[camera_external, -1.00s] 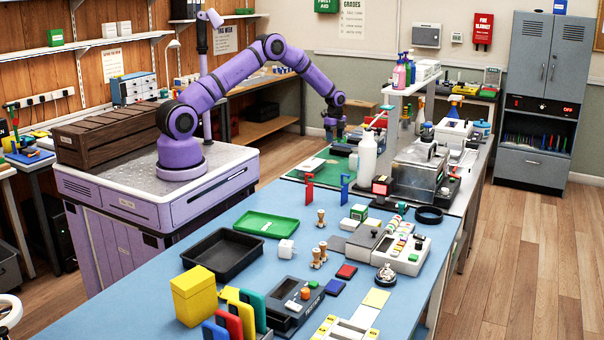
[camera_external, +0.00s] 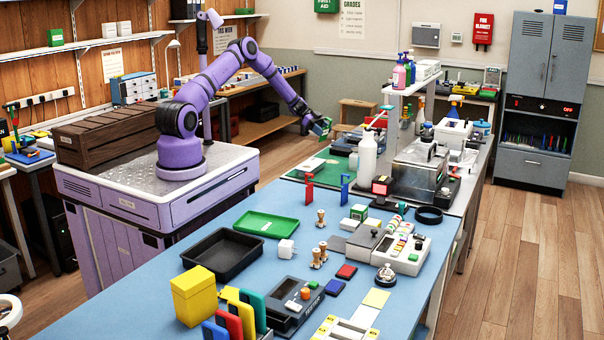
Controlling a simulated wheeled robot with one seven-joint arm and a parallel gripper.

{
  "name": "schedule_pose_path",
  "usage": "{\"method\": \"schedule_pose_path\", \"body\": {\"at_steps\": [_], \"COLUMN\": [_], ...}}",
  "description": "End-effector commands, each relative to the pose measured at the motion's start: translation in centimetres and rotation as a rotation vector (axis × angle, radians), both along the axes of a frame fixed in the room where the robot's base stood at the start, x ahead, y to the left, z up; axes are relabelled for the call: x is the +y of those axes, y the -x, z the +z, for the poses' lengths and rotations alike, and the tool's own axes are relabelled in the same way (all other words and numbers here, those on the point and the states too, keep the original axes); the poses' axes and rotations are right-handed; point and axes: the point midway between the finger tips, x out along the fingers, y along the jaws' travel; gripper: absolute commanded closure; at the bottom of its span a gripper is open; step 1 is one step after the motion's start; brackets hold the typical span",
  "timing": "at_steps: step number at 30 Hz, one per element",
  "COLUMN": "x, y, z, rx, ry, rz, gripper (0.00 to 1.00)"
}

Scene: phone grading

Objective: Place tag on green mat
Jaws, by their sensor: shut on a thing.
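My gripper (camera_external: 319,127) is shut on a small, mostly green thing (camera_external: 323,126), held in the air beyond the far left end of the bench. It is too small to tell whether this is the tag. The green mat (camera_external: 299,173) lies flat on the far end of the bench, below and nearer than my gripper. My gripper is apart from the mat. No other thing is clearly recognisable as the tag.
A red upright piece (camera_external: 309,188) and a blue one (camera_external: 344,187) stand by the mat's near edge. A green tray (camera_external: 266,224) and black tray (camera_external: 222,257) lie nearer.

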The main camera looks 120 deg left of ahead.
Motion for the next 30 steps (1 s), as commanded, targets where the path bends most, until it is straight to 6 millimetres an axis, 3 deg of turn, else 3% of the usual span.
{"method": "schedule_pose_path", "body": {"at_steps": [9,16,23,30], "x": [3.4,3.3,3.3,3.3], "y": [4.2,3.9,3.9,3.9], "z": [2.4,-1.3,-3.2,-6.4], "rx": [-0.269,-0.310,-0.327,-0.327], "ry": [0.029,0.036,0.037,0.038], "rz": [0.217,0.209,0.206,0.207], "gripper": [0.70,0.70,0.70,0.70]}}
